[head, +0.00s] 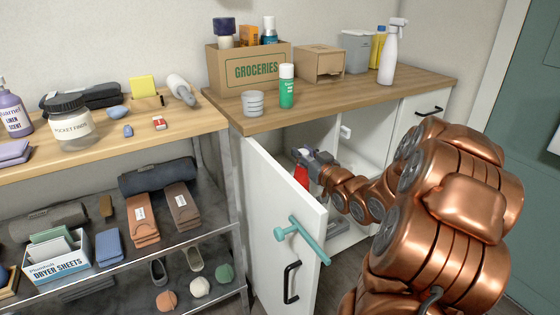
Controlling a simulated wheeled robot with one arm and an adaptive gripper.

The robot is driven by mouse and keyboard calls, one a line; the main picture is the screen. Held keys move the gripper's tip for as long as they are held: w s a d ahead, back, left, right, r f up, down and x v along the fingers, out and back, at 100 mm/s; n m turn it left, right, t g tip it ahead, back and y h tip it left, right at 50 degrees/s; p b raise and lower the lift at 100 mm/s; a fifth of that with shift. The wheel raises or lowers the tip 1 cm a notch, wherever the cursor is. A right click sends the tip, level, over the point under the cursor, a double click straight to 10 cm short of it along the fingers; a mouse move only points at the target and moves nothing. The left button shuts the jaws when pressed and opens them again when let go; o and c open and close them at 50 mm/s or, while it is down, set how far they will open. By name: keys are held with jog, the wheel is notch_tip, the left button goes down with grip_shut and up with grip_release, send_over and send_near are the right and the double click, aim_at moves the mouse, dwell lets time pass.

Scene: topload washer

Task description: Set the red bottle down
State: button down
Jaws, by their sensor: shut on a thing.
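In the head view, my copper arm reaches from the right into the open white cabinet (362,145) under the wooden counter. My gripper (306,160) is inside the cabinet, just behind the open door (280,215). It is shut on the red bottle (301,175), of which only a small red part shows at the door's top edge. The door hides the rest of the bottle and whatever is below it, so I cannot tell if it touches a surface.
The cabinet door stands open at the left, with a teal bar (308,238) and a black handle (291,282) on it. A grocery box (251,70), a green bottle (287,92) and a spray bottle (389,58) stand on the counter. A full shelf unit (110,140) is at the left.

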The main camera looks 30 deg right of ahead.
aim_at(302, 180)
jog(key=w+d+f+b, duration=0.2)
jog(key=w, duration=0.4)
jog(key=w+d+f+b, duration=0.1)
jog(key=w+f+b, duration=0.1)
jog(key=w, duration=0.5)
jog(key=shift+w+d+f, duration=0.15)
jog(key=shift+d+f, duration=0.2)
jog(key=shift+d, duration=0.05)
jog(key=c, duration=0.8)
grip_release()
jog(key=shift+f, duration=0.15)
jog(key=s, duration=0.4)
jog(key=s+a+p, duration=0.1)
jog(key=s, duration=0.3)
jog(key=s+p, duration=0.1)
jog(key=s, duration=0.3)
jog(key=shift+a, duration=0.15)
